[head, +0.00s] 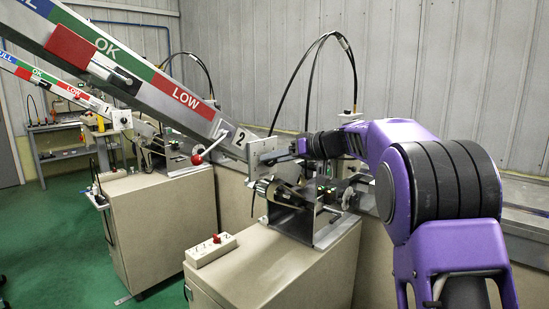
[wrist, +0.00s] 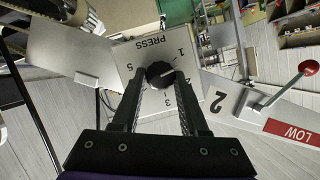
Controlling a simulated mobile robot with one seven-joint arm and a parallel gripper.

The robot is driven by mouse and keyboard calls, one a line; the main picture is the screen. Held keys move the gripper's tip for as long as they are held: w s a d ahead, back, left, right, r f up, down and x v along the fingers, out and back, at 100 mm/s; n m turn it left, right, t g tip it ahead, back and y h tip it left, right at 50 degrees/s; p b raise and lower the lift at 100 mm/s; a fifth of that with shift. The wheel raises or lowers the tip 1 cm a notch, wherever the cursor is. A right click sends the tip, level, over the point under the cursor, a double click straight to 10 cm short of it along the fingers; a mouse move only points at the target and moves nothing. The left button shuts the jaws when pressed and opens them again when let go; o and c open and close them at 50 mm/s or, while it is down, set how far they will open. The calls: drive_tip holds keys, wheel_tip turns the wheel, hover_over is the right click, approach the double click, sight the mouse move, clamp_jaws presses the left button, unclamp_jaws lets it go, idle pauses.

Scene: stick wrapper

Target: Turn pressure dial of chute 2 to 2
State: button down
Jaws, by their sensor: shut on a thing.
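The pressure dial is a black round knob (wrist: 160,71) on a light metal plate (wrist: 147,48) marked PRESS with numbers around it. In the wrist view 1, 3 and 5 can be read; other numbers are partly covered by my fingers. My gripper (wrist: 159,80) has its two fingers on either side of the knob, shut on it. Which number the knob points to cannot be told clearly. In the head view the plate (head: 267,150) stands at the low end of chute 2 (head: 168,104), with my gripper (head: 297,147) against its right side; the knob is hidden there.
A red-ball lever (head: 197,159) sticks out below chute 2, and shows right of the dial in the wrist view (wrist: 308,68). A beige cabinet (head: 260,275) carries a white switch box (head: 211,249). Chute 1 (head: 60,88) is farther left. Green floor lies open at left.

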drive_tip(key=shift+w+d+f+m+g+y+p, duration=0.1)
drive_tip(key=shift+m+g+y+p, duration=0.5)
drive_tip(key=shift+m, duration=0.75)
drive_tip(key=shift+w+d+f+m+g+y+p, duration=0.1)
drive_tip(key=shift+m+g+y+p, duration=0.3)
drive_tip(key=shift+m+y, duration=0.7)
drive_tip(key=shift+m, duration=0.35)
drive_tip(key=shift+c, duration=2.1)
unclamp_jaws()
drive_tip(key=v, duration=1.7)
drive_tip(key=shift+r, duration=0.35)
